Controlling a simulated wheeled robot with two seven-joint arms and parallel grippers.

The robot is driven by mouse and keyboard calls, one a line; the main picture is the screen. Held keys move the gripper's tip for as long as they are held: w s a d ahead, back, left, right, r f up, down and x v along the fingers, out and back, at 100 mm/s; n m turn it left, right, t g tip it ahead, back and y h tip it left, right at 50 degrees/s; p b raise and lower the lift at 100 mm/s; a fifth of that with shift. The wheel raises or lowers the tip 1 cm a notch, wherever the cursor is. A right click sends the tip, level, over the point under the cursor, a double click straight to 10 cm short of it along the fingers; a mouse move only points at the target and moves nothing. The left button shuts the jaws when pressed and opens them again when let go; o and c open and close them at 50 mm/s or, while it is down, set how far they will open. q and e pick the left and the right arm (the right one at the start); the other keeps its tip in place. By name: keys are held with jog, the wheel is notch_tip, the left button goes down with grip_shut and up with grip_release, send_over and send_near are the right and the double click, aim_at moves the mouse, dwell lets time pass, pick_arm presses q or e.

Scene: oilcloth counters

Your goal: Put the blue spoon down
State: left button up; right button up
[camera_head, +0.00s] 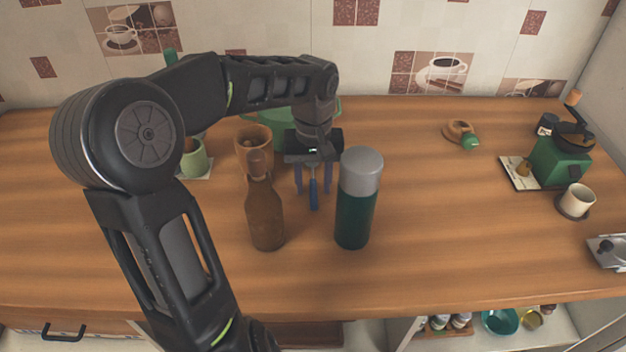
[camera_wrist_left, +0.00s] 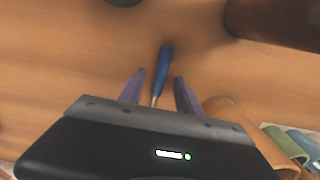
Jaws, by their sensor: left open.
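The blue spoon (camera_head: 314,193) lies on the wooden counter between a brown bottle and a green bottle; its blue handle also shows in the left wrist view (camera_wrist_left: 163,66). My left gripper (camera_head: 313,191) points down over the spoon, its purple fingers spread on either side of it. In the left wrist view the open fingers (camera_wrist_left: 158,86) stand apart from the handle, with a gap on both sides. The bowl end of the spoon is hidden under the gripper body. My right gripper is in neither view.
A brown bottle (camera_head: 264,215) stands close to the left of the gripper and a green bottle with a grey cap (camera_head: 356,205) close to the right. A brown pot (camera_head: 252,140) and a green bowl (camera_head: 262,116) stand behind.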

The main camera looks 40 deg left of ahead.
pick_arm(q)
jog(key=shift+f, duration=0.1)
jog(key=shift+c, duration=0.4)
grip_shut()
dwell(0.3)
